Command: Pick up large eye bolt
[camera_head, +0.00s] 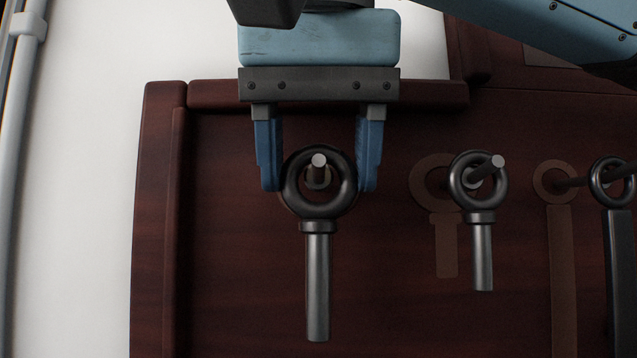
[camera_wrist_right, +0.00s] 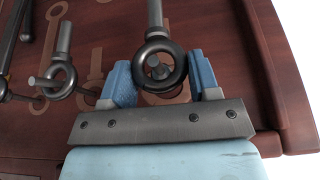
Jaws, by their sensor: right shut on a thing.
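The large eye bolt (camera_head: 317,270) hangs by its ring on a peg (camera_head: 318,161) of the dark wooden board, shank pointing down. My right gripper (camera_head: 318,186) comes from above, with its two blue fingers on either side of the ring. The fingers are shut on the ring, which still surrounds the peg. In the right wrist view, the large eye bolt (camera_wrist_right: 160,65) shows between the fingers of the right gripper (camera_wrist_right: 160,80), its shank pointing up in the picture. My left gripper is not in view.
A smaller eye bolt (camera_head: 482,250) hangs on a peg to the right, beside a pale painted outline. Another ringed tool (camera_head: 617,260) hangs at the far right edge. The board (camera_head: 230,290) has a raised frame at its left and top. A white wall (camera_head: 80,200) lies left.

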